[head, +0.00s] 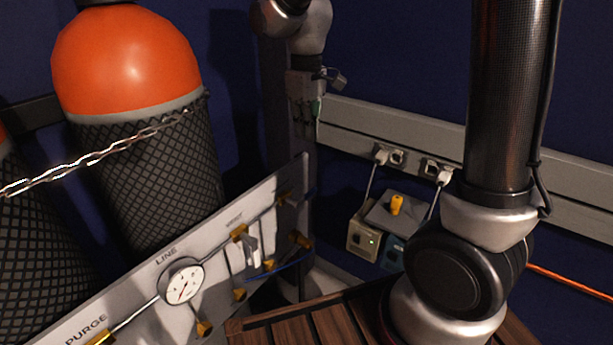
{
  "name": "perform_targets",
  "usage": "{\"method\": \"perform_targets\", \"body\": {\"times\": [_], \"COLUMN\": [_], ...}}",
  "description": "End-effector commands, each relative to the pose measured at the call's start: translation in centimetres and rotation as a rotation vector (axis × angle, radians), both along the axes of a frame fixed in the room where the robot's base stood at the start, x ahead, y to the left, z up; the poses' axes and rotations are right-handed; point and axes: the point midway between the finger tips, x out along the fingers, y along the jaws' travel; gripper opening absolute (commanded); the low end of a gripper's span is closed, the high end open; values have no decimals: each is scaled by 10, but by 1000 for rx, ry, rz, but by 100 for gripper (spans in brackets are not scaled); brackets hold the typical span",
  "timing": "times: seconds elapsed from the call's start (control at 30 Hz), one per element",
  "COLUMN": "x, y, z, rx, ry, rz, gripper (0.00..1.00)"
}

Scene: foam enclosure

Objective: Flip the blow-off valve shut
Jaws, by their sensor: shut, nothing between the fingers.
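A pale valve panel (130,300) slants across the lower left, with labels that read PURGE and LINE. A round white gauge (181,284) sits under the LINE label. To its right is a brass fitting (239,232) with a pale lever (252,250) close by; the small label above it is too blurred to read. My gripper (307,130) is shut and empty, pointing down, above and behind the panel's right end in this view.
Orange-topped cylinders (130,60) in black mesh stand behind the panel, with a chain (95,158) across. A grey wall rail (400,130) carries sockets and plugs. Below are small boxes, one with a yellow knob (396,204). A slatted wooden surface (300,328) lies at the bottom.

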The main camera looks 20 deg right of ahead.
Motion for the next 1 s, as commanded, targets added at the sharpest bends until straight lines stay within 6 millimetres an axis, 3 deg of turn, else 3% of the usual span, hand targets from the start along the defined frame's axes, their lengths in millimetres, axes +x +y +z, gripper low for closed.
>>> {"method": "perform_targets", "body": {"times": [0.23, 0.37, 0.8, 1.0], "x": [0, -1, -1, -1], "y": [0, 0, -1, 0], "z": [-3, -18, -108, -132], "rx": [-1, -1, -2, -1], "ry": [1, 3, 4, 2], "rz": [-1, -1, -1, -1], "gripper": [0, 0, 0, 0]}}
